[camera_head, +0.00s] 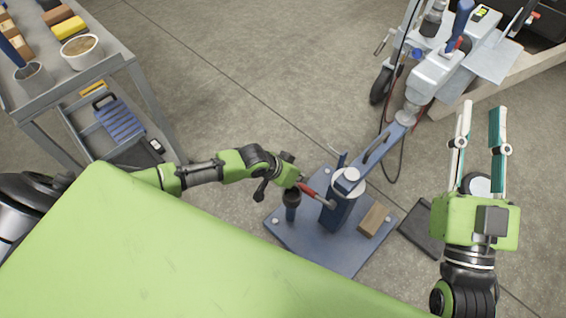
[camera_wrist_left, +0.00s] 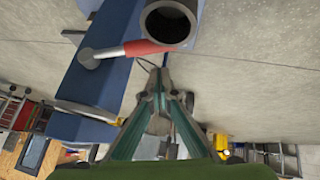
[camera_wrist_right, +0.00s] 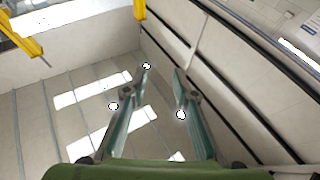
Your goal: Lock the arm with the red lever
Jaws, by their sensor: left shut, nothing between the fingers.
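The red lever (camera_head: 312,191) sticks out to the left from the blue stand (camera_head: 337,210), below the arm's white-capped pivot (camera_head: 346,181). In the left wrist view, the red lever (camera_wrist_left: 145,47) joins the blue stand by a grey rod, and its red end meets a dark hollow cylinder (camera_wrist_left: 170,22). My left gripper (camera_wrist_left: 160,75) is shut and empty, with its tips just short of the lever; contact cannot be told. In the head view its fingers are hardly visible near the lever's outer end. My right gripper (camera_head: 481,108) is open and empty, right of the stand.
The blue arm (camera_head: 384,148) runs from the stand to grey equipment (camera_head: 445,72) at upper right. A brown block (camera_head: 375,220) lies on the blue base plate (camera_head: 310,248). A loaded grey cart (camera_head: 130,60) stands at upper left. Open floor lies between.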

